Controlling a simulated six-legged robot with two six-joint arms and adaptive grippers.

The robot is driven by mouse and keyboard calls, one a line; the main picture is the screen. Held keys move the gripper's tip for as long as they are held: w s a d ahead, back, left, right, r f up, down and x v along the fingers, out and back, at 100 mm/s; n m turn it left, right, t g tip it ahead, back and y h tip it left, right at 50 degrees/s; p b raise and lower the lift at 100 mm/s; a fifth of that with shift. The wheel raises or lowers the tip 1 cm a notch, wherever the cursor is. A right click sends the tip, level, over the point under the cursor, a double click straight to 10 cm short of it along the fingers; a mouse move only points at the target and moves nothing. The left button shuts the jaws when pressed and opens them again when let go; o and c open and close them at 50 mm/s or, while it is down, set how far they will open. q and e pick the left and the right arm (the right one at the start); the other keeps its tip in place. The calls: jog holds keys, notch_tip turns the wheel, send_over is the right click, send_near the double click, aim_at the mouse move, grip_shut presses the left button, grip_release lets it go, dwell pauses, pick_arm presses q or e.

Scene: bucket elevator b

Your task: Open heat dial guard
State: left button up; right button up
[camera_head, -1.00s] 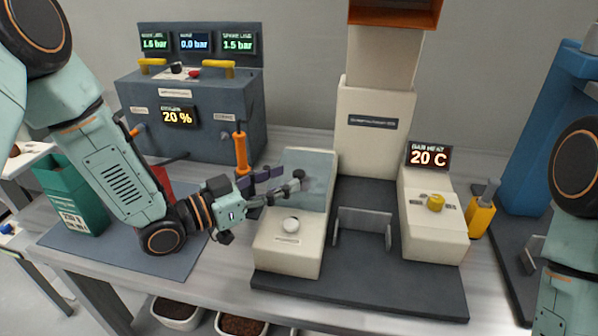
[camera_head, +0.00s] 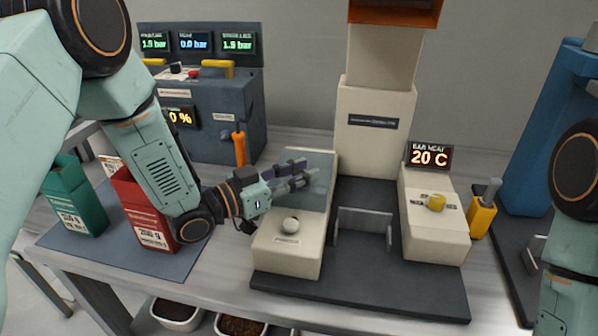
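A clear, bluish panel (camera_head: 322,167) lies over the back part of the left cream block (camera_head: 285,257). I take it to be the guard, but no label on it is readable. My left gripper (camera_head: 305,176) reaches in from the left, with its dark fingers over the panel. Whether they touch it or are closed together is unclear, and they hide part of it. My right gripper is out of view.
A dark control box (camera_head: 205,110) with an orange handle (camera_head: 239,148) stands at the back left. Red (camera_head: 145,215) and green (camera_head: 75,200) cartons stand on a mat at left. A cream column (camera_head: 375,125) rises behind the blocks. A yellow holder (camera_head: 481,218) is at right.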

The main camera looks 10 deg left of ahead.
pick_arm(q)
jog(key=shift+c, duration=0.7)
grip_shut()
